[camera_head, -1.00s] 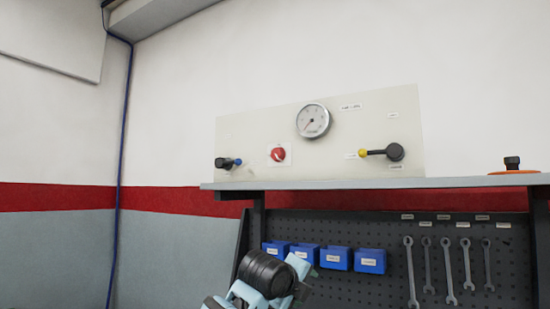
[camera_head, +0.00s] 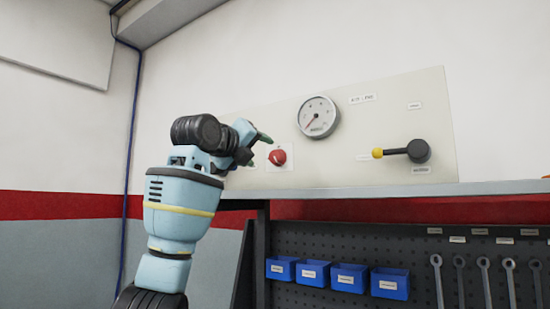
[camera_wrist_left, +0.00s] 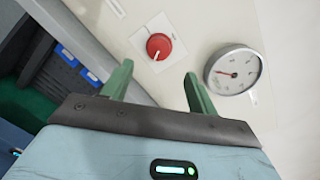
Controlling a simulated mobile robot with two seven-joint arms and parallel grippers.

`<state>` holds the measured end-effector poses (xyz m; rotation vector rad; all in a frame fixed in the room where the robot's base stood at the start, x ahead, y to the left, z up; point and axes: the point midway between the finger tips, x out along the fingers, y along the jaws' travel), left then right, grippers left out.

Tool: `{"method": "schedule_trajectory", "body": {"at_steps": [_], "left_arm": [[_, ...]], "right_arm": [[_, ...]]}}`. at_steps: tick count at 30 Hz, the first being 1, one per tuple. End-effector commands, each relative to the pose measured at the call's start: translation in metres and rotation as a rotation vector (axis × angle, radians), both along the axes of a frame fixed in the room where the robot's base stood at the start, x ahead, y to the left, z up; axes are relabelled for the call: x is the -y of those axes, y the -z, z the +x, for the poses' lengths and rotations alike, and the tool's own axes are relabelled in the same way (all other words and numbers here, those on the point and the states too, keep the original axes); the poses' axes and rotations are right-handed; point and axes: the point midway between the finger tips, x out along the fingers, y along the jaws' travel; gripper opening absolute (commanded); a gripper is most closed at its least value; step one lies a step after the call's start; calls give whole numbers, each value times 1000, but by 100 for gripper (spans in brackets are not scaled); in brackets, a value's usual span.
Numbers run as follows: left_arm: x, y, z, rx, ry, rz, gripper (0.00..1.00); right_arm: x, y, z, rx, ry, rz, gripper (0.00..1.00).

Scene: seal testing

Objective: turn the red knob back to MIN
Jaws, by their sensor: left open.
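The red knob (camera_head: 277,157) sits on a white plate on the pale panel (camera_head: 350,140), left of and below the gauge. The knob also shows in the left wrist view (camera_wrist_left: 158,46), with a white pointer mark on it. My left gripper (camera_head: 258,147) is just left of the knob in the head view. In the wrist view its green fingers (camera_wrist_left: 158,82) are apart and empty, with the knob beyond the gap between them. The fingers do not appear to touch the knob. The MIN lettering is too small to read. My right gripper is in neither view.
The round gauge (camera_head: 318,117) is right of the knob; its needle points lower left. A black lever with a yellow end (camera_head: 400,151) is further right. Below the shelf (camera_head: 350,190) are blue bins (camera_head: 313,273) and hanging wrenches (camera_head: 485,280).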

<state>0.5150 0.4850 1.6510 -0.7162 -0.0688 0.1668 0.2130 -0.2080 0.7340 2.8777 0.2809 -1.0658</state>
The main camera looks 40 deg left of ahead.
Motion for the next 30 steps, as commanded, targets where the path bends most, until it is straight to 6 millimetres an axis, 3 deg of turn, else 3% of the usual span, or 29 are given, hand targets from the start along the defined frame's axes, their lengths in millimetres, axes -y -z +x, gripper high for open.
{"method": "schedule_trajectory", "body": {"at_steps": [4,18,30], "left_arm": [[-1,1,10,-4,1,-2,59],[-10,1,64,-4,2,-4,59],[-13,2,78,-4,0,-1,59]], "right_arm": [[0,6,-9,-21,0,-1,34],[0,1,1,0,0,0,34],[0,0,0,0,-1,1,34]]}}
